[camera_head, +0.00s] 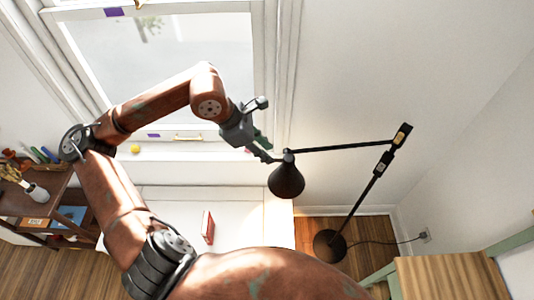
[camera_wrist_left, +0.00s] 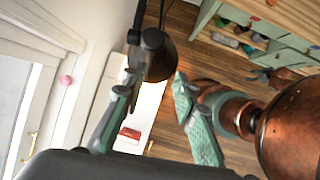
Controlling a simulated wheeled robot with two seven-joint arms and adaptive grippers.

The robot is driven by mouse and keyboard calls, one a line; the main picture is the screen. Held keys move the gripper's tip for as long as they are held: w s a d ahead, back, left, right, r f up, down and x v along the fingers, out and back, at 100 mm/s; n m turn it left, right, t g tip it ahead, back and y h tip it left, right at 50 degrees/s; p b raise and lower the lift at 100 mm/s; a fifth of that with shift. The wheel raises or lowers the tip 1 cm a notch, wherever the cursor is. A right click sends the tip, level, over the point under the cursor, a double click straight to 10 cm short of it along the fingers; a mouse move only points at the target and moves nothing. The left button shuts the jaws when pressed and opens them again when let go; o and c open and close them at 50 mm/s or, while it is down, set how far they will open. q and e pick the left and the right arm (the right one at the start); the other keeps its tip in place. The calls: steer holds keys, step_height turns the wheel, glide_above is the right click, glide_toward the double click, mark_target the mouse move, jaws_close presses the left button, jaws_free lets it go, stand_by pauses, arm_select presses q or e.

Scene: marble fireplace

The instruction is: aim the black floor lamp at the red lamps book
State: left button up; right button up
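The black floor lamp (camera_head: 374,186) stands on a round base at right, with a bent pole and a horizontal arm. Its conical shade (camera_head: 286,182) hangs at the arm's left end, opening downward; the shade also shows in the left wrist view (camera_wrist_left: 160,62). The red book (camera_head: 207,227) lies on the white bench top, below and left of the shade; it also shows in the left wrist view (camera_wrist_left: 130,133). My left gripper (camera_head: 264,130) has its fingers spread, with the lower one close to the shade's top joint. Contact is unclear.
A window with a white sill (camera_head: 185,155) is behind my left arm. A dark shelf (camera_head: 38,205) with small items stands at left. A wooden-topped green cabinet (camera_head: 450,278) is at lower right. The lamp's cord runs to a wall outlet (camera_head: 425,236).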

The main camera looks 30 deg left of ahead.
arm_select(q)
steer(key=shift+y, duration=0.9)
steer(key=f, duration=0.2)
steer(key=w+f+p, duration=0.1)
steer(key=f, duration=0.1)
steer(key=w+f+p, duration=0.1)
steer(key=f, duration=0.1)
steer(key=shift+a+f, duration=0.15)
steer(key=shift+a, duration=0.2)
steer(key=shift+w+f, duration=0.1)
steer(key=shift+f, duration=0.05)
steer(key=shift+c, duration=0.4)
steer(key=c, duration=0.6)
jaws_close()
